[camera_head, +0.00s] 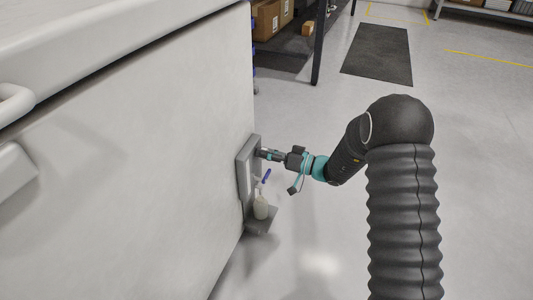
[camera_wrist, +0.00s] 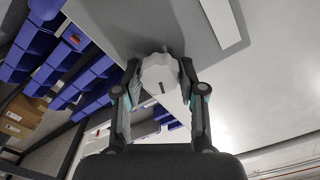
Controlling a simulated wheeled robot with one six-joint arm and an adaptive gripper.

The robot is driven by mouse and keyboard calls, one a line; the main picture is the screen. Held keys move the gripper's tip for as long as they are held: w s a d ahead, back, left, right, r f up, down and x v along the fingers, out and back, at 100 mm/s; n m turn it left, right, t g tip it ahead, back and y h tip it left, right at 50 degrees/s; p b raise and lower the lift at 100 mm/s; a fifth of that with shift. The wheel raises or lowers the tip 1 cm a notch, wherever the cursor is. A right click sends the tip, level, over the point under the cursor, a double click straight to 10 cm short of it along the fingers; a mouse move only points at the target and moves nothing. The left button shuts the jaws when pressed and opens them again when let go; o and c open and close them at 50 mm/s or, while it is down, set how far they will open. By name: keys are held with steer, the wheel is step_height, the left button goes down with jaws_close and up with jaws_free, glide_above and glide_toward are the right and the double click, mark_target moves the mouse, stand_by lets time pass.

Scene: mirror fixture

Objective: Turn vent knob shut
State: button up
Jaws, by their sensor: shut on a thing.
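The vent knob (camera_wrist: 160,73) is a pale, many-sided knob with a short dark mark on its face, in the wrist view. It sits on a grey plate (camera_wrist: 120,22). My gripper (camera_wrist: 159,70) has one finger on each side of the knob and is shut on it. In the head view my gripper (camera_head: 262,154) reaches left to the grey fixture (camera_head: 243,170) on the side of a large white body. The knob itself is hidden or too small to tell there.
A pale bottle (camera_head: 261,208) with a blue top stands on a small grey shelf (camera_head: 262,222) just below my gripper. The large white panel (camera_head: 130,150) fills the left. Grey floor with a dark mat (camera_head: 378,54) is open at right; a rack with boxes (camera_head: 270,18) stands behind.

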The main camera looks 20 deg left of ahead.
steer(key=shift+s+n, duration=0.15)
steer(key=shift+n, duration=1.85)
steer(key=o, duration=1.2)
steer(key=shift+c, duration=0.2)
steer(key=shift+d, duration=0.15)
steer(key=shift+d, duration=0.3)
steer(key=d, duration=1.1)
steer(key=shift+s, duration=0.45)
